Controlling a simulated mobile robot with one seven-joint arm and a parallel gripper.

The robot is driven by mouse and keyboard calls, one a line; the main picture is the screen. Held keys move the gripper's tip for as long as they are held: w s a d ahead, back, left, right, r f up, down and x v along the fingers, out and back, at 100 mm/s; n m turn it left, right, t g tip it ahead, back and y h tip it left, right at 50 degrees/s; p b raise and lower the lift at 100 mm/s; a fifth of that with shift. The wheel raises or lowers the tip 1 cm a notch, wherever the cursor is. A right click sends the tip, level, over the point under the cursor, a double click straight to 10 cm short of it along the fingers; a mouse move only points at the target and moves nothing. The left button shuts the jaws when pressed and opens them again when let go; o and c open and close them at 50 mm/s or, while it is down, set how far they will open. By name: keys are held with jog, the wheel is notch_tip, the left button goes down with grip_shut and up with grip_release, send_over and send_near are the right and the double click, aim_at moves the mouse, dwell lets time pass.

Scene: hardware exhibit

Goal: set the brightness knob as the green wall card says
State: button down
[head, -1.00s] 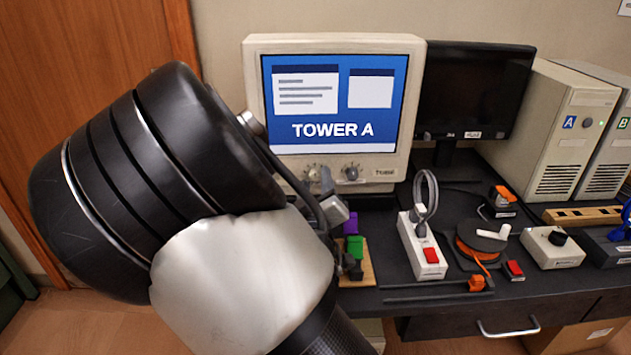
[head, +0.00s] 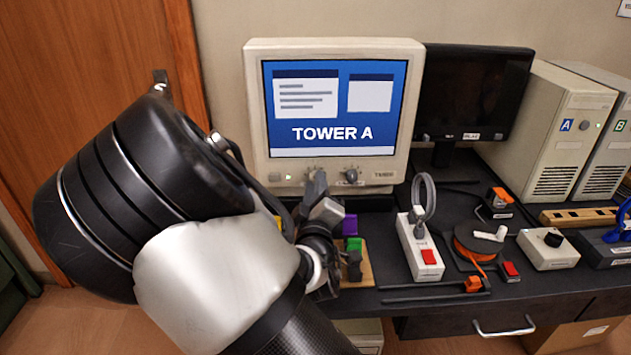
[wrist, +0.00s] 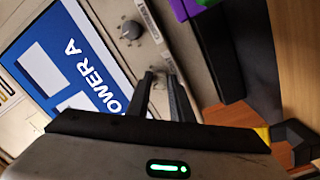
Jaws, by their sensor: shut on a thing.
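The beige monitor (head: 257,110) has two knobs under its screen, which reads TOWER A. My gripper (head: 318,182) is at the left knob (head: 311,175), its fingers closed on the knob's two sides. In the wrist view my fingertips (wrist: 161,76) meet at this knob, just below the screen edge. The right knob (head: 351,176) is free and also shows in the wrist view (wrist: 131,30). The fingers cover much of the left knob, so I cannot read its pointer or label. I see no green wall card.
A board with purple and green blocks (head: 354,244) lies beside my wrist. A power strip (head: 420,250), an orange cable reel (head: 480,240) and a knob box (head: 548,248) stand to the right. A dark monitor (head: 475,90) and beige towers (head: 560,130) are behind.

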jog(key=n+p, duration=0.2)
jog(key=n, duration=0.2)
jog(key=shift+r+n, duration=0.1)
jog(key=shift+n, duration=0.3)
dwell(0.4)
jog(key=c, duration=1.6)
grip_release()
jog(key=shift+w, duration=0.1)
jog(key=shift+o, duration=0.2)
jog(key=s+p, duration=1.2)
jog(key=s, duration=0.5)
jog(key=shift+s+a+f, duration=0.25)
jog(key=shift+a+f, duration=0.05)
jog(key=shift+f, duration=0.1)
